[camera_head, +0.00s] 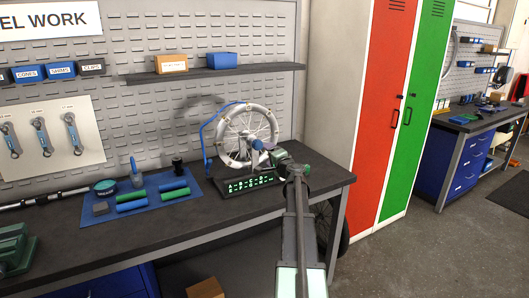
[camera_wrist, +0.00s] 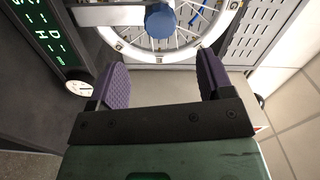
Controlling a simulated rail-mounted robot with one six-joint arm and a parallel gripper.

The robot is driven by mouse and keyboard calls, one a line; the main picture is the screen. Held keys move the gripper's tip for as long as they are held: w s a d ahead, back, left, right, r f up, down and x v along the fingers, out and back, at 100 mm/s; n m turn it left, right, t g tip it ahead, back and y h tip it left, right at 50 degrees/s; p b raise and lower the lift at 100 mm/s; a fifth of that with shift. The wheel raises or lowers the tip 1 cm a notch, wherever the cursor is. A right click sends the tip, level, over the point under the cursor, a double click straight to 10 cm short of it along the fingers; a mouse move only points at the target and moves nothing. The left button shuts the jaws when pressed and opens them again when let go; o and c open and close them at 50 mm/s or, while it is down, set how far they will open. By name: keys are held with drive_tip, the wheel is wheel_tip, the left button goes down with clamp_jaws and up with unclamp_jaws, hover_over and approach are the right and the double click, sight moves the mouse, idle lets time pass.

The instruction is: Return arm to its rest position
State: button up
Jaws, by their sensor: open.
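A spoked wheel (camera_head: 222,150) stands upright on the bench in a stand with a lettered green display (camera_head: 250,184). In the wrist view the wheel's pale rim (camera_wrist: 150,54) and a blue round knob (camera_wrist: 160,21) lie just beyond the pads. In the head view my gripper hides part of the wheel's lower right.
A blue mat (camera_head: 155,212) with green and blue cylinders lies left of the wheel. A shelf (camera_head: 215,73) with two boxes runs above. Red (camera_head: 385,110) and green (camera_head: 418,110) lockers stand to the right. Open floor lies in front of the lockers.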

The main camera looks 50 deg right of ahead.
idle(0.3)
drive_tip(key=s+a+f+n+g+y, duration=0.2)
drive_tip(key=a+f+n+g+y, duration=0.15)
drive_tip(key=a, duration=0.65)
drive_tip(key=s+a+f+n+g+y+p, duration=0.1)
drive_tip(key=s+a+f+n+g+y, duration=0.25)
drive_tip(key=a, duration=0.65)
drive_tip(key=a+f+n+g+y, duration=0.2)
drive_tip(key=a+f+n+g, duration=0.15)
drive_tip(key=a+f, duration=0.45)
drive_tip(key=s+a+n+g+h, duration=0.1)
drive_tip(key=s+a+n+g, duration=0.1)
drive_tip(key=a, duration=0.8)
drive_tip(key=s+a+n+g+h+p, duration=0.1)
drive_tip(key=s+a+n, duration=0.3)
drive_tip(key=a, duration=0.6)
drive_tip(key=s+a+n+g+h, duration=0.1)
drive_tip(key=s+a+n+g, duration=0.2)
drive_tip(key=a, duration=0.7)
drive_tip(key=s, duration=0.2)
drive_tip(key=shift+s+r+g+p, duration=0.15)
drive_tip(key=shift+s+g+p, duration=0.15)
drive_tip(key=shift+s+g, duration=0.1)
drive_tip(key=shift+c, duration=0.2)
